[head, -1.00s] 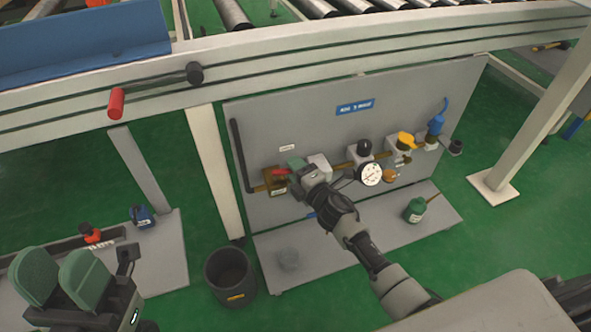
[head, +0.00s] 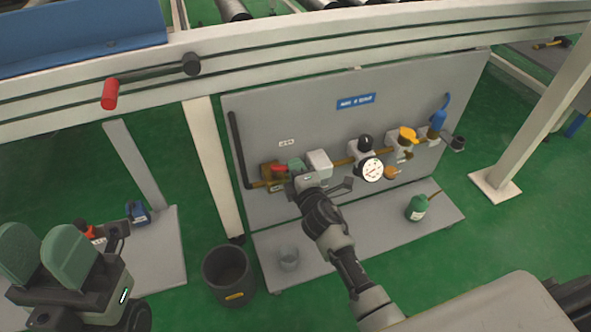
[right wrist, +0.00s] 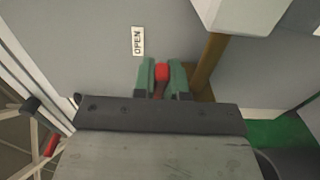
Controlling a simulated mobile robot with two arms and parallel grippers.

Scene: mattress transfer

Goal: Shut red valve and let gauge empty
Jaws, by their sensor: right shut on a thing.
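The red valve handle (head: 279,169) is at the left end of the brass pipe on the grey panel. My right gripper (head: 291,167) is at it. In the right wrist view the red handle (right wrist: 162,72) sits between the green fingers of my right gripper (right wrist: 163,78), which are shut on it. An "OPEN" label (right wrist: 138,41) is on the panel just left of the fingers. The round white gauge (head: 372,169) is on the pipe right of my arm; its reading is too small to tell. My left gripper (head: 45,255) is at the lower left, its two green fingers apart and nothing seen between them.
A yellow-handled valve (head: 408,135) and a blue part (head: 440,112) are further right on the panel. A dark bin (head: 228,275) is on the floor. A conveyor frame (head: 300,55) crosses above.

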